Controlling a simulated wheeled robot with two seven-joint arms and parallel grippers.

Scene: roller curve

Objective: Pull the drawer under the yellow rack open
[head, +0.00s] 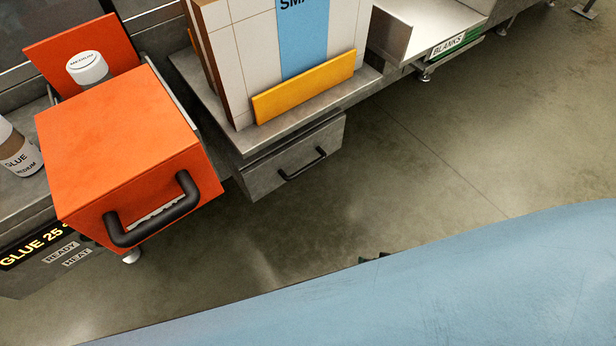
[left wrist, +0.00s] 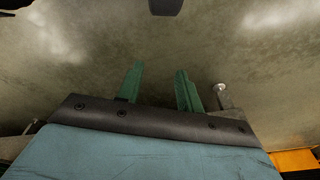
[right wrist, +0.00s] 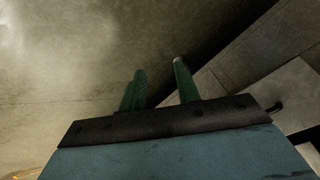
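The yellow rack lip (head: 305,87) runs along the front of a metal shelf, with white and blue boxed sheets standing behind it. The grey drawer (head: 265,178) sits directly under that shelf and looks shut. Its black bar handle (head: 303,166) is on the front face. My left gripper (left wrist: 156,70) shows two green fingers apart with nothing between them. My right gripper (right wrist: 160,66) also has its green fingers apart and empty. In the head view a blue arm of mine fills the lower right, with a small dark tip showing above its edge; neither gripper is seen at the handle.
An orange box (head: 125,140) with a black handle stands left of the drawer and juts forward. Glue bottles (head: 88,68) stand behind and beside it. A metal bench with a green BLANKS label (head: 455,45) is at upper right. The concrete floor in front of the drawer is clear.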

